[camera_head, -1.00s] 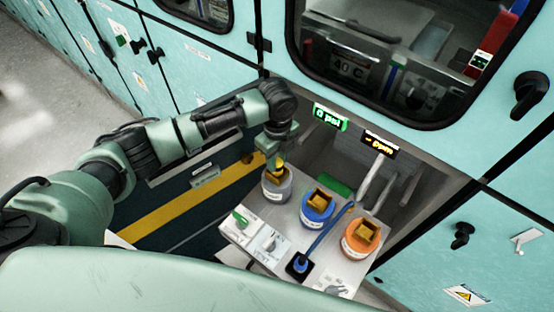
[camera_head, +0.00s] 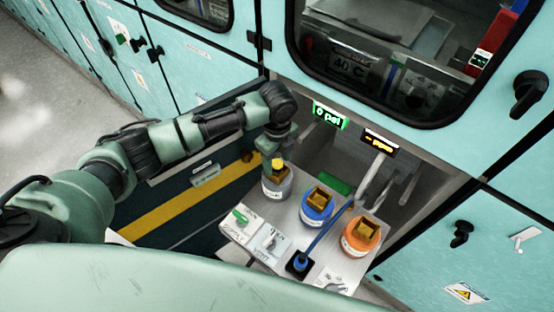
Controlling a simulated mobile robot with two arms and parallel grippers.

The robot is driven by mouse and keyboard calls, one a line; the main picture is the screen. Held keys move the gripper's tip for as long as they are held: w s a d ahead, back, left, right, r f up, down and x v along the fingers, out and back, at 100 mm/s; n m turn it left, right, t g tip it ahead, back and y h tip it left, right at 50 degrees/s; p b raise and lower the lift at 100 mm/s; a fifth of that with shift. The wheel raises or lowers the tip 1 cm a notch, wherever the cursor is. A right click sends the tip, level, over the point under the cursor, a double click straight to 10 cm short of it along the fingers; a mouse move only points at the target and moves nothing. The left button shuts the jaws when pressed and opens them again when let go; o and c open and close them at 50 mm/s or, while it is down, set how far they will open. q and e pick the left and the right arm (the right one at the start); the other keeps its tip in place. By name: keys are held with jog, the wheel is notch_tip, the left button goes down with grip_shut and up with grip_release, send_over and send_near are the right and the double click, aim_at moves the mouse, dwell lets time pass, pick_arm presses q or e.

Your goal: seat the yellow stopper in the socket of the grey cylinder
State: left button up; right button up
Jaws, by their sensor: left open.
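The yellow stopper (camera_head: 278,166) stands upright at the top of the grey cylinder (camera_head: 276,188), at the back left of the light worktop. Its lower part is hidden by the cylinder's rim, so I cannot tell how deep it sits in the socket. My left gripper (camera_head: 281,151) points down just behind and above the stopper. It is open and appears apart from the stopper; its fingertips are small and partly hidden. My right gripper is not in view.
A blue cylinder (camera_head: 317,208) and an orange cylinder (camera_head: 361,237) stand to the right, each with a brownish-yellow square top. A blue lever (camera_head: 325,235) rises between them from a dark base. Labelled switch panels (camera_head: 268,241) lie at the front. Grey pipes (camera_head: 375,177) stand behind.

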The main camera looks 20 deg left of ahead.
aim_at(277, 163)
pick_arm(q)
notch_tip(277, 163, up, 12)
jog(key=b, duration=0.1)
jog(key=shift+b, duration=0.3)
dwell(0.4)
